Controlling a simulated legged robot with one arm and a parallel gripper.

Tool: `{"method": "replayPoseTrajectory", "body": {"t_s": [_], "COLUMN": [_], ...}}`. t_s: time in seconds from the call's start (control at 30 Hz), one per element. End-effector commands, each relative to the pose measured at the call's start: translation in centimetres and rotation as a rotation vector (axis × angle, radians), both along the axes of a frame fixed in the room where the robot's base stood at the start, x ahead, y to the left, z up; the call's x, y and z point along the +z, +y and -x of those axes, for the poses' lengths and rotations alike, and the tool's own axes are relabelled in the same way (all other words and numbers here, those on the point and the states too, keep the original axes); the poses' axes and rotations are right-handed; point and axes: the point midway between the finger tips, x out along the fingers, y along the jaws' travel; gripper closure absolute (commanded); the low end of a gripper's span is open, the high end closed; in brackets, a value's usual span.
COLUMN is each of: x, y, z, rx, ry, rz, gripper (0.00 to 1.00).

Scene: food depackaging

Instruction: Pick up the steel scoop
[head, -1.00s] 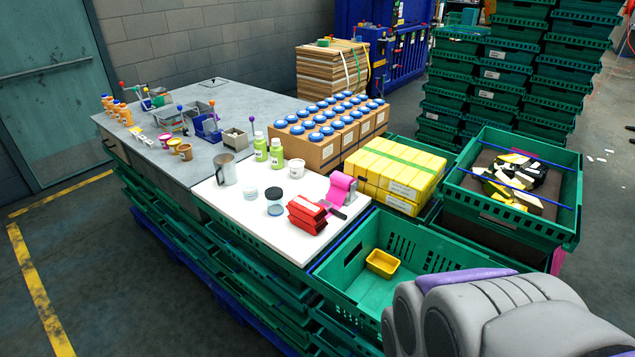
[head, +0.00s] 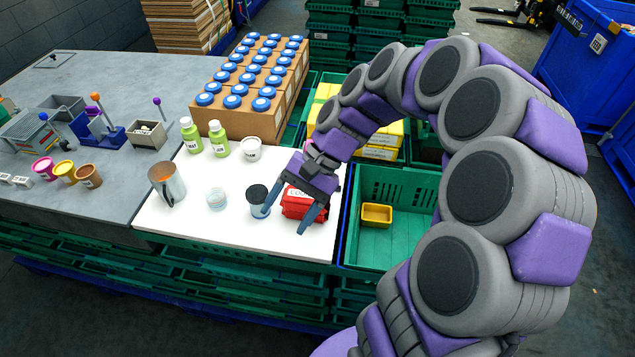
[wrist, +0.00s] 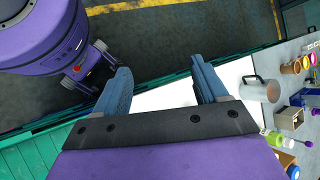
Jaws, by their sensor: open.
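The steel scoop (head: 168,184), a grey metal cup shape with a handle, stands on the left part of the white board (head: 190,228). My gripper (head: 286,217) is open and empty above the board's right part, beside the red package (head: 298,203) and the dark-lidded jar (head: 258,198). It is apart from the scoop, to its right. In the wrist view my gripper's two blue fingers (wrist: 160,66) are spread with nothing between them.
A clear tub (head: 216,198) and the jar stand between scoop and gripper. Two green bottles (head: 191,136) and a white tub (head: 251,148) are behind. Coloured pots (head: 65,171) are left. A green crate (head: 385,240) with a yellow tray (head: 377,214) is right.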

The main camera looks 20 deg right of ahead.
Motion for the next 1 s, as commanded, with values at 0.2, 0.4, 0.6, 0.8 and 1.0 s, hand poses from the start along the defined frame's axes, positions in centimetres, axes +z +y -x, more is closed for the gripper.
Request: {"method": "replayPoseTrajectory", "body": {"t_s": [0.2, 0.4, 0.6, 0.8, 1.0], "x": [-0.6, -2.3, -5.6, -9.9, -13.2], "y": [-2.5, -7.2, -14.6, -22.4, -27.4], "z": [-5.9, -10.2, -12.9, -13.1, -11.9], "rx": [-0.24, -0.479, -0.733, -0.983, -1.159], "ry": [0.11, 0.212, 0.318, 0.423, 0.492], "rz": [-0.142, -0.261, -0.373, -0.464, -0.514], "gripper": [0.28, 0.28, 0.28, 0.28, 0.28]}}
